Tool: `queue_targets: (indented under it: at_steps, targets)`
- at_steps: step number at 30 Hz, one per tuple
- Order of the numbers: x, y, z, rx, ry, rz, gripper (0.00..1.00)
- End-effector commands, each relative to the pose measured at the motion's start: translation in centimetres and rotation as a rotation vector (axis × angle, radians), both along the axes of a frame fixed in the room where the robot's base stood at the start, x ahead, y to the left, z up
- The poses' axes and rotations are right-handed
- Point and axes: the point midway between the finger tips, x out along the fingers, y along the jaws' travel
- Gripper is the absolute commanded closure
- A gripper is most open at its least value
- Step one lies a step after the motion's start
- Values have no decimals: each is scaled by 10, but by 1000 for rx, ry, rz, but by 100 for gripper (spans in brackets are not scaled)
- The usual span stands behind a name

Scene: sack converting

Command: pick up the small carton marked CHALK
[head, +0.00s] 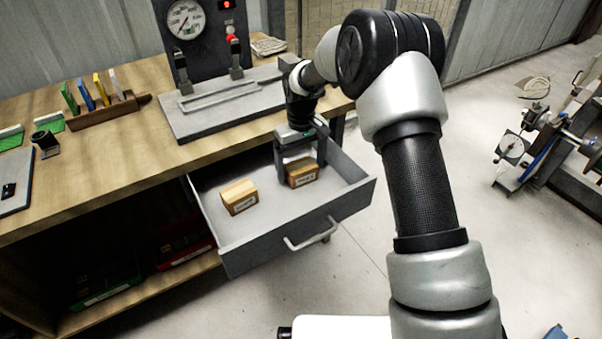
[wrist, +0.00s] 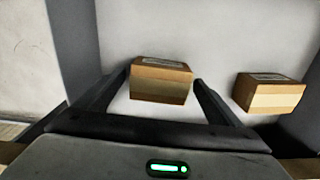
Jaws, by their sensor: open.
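Two small tan cartons sit in an open grey drawer (head: 260,240), each with a pale label too small to read surely, so I cannot tell which one says CHALK. The right carton (head: 304,178) is between the fingers of my gripper (head: 301,174); in the wrist view this carton (wrist: 160,90) lies between the fingertips (wrist: 162,79). My gripper is open, one finger on each side of it, with a small gap visible on at least the right side. The other carton (head: 239,197) lies to its left, and shows at the right in the wrist view (wrist: 270,97).
The drawer's walls and front handle (head: 312,235) surround both cartons. The wooden bench top (head: 100,185) above carries a gauge press (head: 187,20) and a rack (head: 105,112) of coloured tools. The drawer floor between the cartons is clear.

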Motion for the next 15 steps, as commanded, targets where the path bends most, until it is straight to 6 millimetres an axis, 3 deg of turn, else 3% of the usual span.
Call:
queue_targets:
  at_steps: [2,9,15]
  targets:
    - [0,0,0,0,0,0,15]
    - [0,0,0,0,0,0,56]
    - [0,0,1,1,-1,0,57]
